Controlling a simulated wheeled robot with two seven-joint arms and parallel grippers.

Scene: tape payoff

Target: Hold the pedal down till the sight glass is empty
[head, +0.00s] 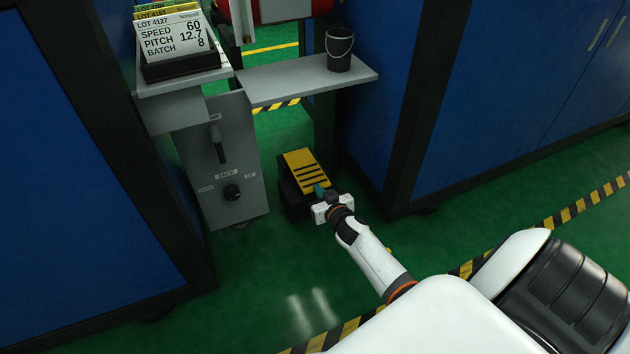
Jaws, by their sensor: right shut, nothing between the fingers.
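The pedal (301,163) is a yellow plate with black stripes on a dark base on the green floor, in the middle of the head view. My right gripper (320,189) is shut and empty, with its teal fingertips at the pedal's near right edge. I cannot tell whether the fingertips press on the pedal or are just above it, nor how far the pedal is down. I cannot make out a sight glass in this view. My left gripper is not in view.
A grey panel (214,180) with a lever (217,144) and a black knob (232,192) stands left of the pedal. A dark bucket (339,50) stands on a grey shelf (290,84) above. Lot cards (170,38) are at upper left. Blue cabinets flank the gap; the floor in front is clear.

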